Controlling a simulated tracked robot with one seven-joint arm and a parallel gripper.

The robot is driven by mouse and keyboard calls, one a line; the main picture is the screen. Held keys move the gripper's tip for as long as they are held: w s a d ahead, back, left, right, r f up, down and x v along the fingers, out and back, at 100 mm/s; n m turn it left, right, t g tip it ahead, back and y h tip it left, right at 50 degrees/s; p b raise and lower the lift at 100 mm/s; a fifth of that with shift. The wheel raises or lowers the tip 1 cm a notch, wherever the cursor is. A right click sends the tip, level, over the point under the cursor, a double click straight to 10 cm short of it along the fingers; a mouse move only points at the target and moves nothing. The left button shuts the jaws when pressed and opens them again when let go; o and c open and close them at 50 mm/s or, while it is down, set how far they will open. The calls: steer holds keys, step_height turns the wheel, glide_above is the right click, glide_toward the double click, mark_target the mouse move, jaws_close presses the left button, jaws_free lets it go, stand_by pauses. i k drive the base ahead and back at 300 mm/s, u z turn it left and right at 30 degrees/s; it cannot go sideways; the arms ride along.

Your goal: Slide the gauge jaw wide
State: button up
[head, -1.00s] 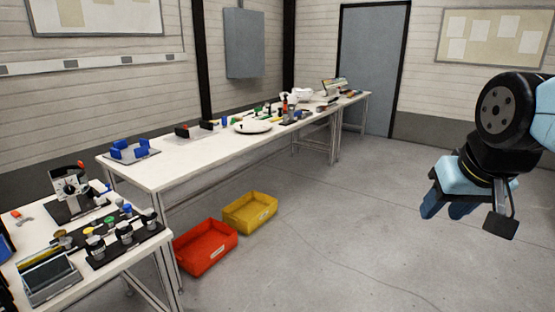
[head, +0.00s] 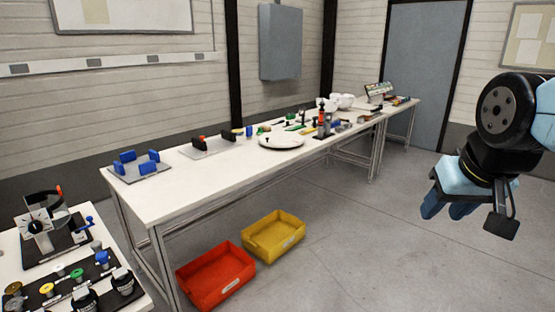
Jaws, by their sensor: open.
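A device with a white dial face (head: 37,228) and a dark curved bracket stands on a black plate on the near table at the lower left. On the long white table, a grey plate (head: 207,148) carries dark upright blocks and a small red part. I cannot tell for sure which of these is the gauge, and no jaw is clear at this size. My gripper (head: 448,208) hangs in the air at the right, fingers pointing down, open and empty. It is over open floor, far from both tables.
The near table (head: 140,304) holds several knobs and black-capped parts. Red (head: 216,277) and yellow (head: 273,237) bins sit on the floor. Floor at right is clear.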

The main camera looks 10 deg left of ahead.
mark_target(199, 144)
steer(key=u, duration=0.2)
steer(key=i, duration=1.4)
steer(key=u, duration=0.8)
steer(key=i, duration=1.65)
steer(key=u, duration=0.4)
